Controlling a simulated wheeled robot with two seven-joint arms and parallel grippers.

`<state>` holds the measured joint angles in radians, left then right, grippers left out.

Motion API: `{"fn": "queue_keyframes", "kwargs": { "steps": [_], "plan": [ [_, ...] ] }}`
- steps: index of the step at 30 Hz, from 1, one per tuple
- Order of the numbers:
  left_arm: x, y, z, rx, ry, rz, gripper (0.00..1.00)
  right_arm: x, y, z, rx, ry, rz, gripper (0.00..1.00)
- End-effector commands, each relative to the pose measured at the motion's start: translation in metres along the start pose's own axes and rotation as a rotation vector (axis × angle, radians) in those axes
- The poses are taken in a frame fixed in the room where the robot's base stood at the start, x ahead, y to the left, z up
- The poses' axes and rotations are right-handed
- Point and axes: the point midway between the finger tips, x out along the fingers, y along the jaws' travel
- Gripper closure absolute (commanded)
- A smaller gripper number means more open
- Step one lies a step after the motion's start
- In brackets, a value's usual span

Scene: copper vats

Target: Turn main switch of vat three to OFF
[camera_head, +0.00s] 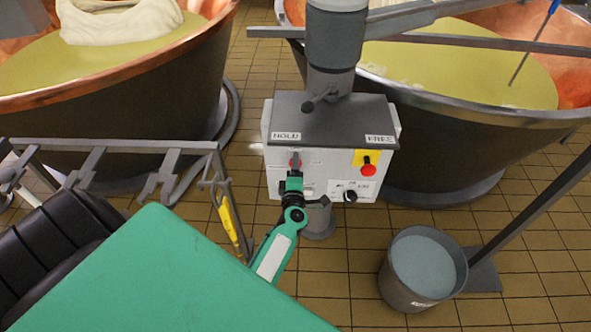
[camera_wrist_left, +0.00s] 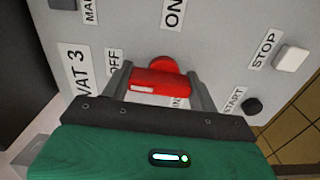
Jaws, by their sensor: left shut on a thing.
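The grey-white control box (camera_head: 325,170) stands mid-picture in the head view, below a dark column. My left gripper (camera_head: 294,170) reaches its front face at the left side. In the left wrist view the gripper's two fingers (camera_wrist_left: 160,88) are shut on the red main switch handle (camera_wrist_left: 160,82), one finger on each side. The handle lies nearly level in that picture, with a white mark near its left end. A VAT 3 label (camera_wrist_left: 76,72) and an OFF label (camera_wrist_left: 114,62) are to its left, and an ON label (camera_wrist_left: 173,12) is above. My right gripper is not in view.
A red button on a yellow plate (camera_head: 367,158) and a black knob (camera_head: 350,196) sit on the box's right half. Copper vats (camera_head: 150,75) stand on both sides behind. A grey bucket (camera_head: 395,285) stands on the floor at right. A yellow-handled tool (camera_head: 228,219) hangs at left.

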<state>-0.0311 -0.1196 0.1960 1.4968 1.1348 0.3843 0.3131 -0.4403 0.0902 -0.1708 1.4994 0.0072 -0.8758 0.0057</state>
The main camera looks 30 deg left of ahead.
Motion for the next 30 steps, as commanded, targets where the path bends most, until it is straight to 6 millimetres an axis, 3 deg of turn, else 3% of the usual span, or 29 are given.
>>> {"fn": "queue_keyframes", "kwargs": {
  "steps": [19, 20, 23, 30],
  "plan": [
    [-0.0007, -0.0015, -0.0002, -0.053, 0.0, -0.003, 0.63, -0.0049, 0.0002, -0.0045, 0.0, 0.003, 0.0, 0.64],
    [-0.0007, -0.0015, -0.0002, -0.053, 0.0, -0.003, 0.36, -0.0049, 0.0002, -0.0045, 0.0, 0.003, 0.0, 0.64],
    [-0.0006, -0.0014, -0.0002, -0.052, 0.0, -0.003, 0.18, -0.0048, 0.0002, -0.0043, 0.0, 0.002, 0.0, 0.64],
    [-0.0002, -0.0006, -0.0002, -0.05, 0.0, -0.001, 0.18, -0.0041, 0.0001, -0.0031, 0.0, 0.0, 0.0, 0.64]
  ]
}}
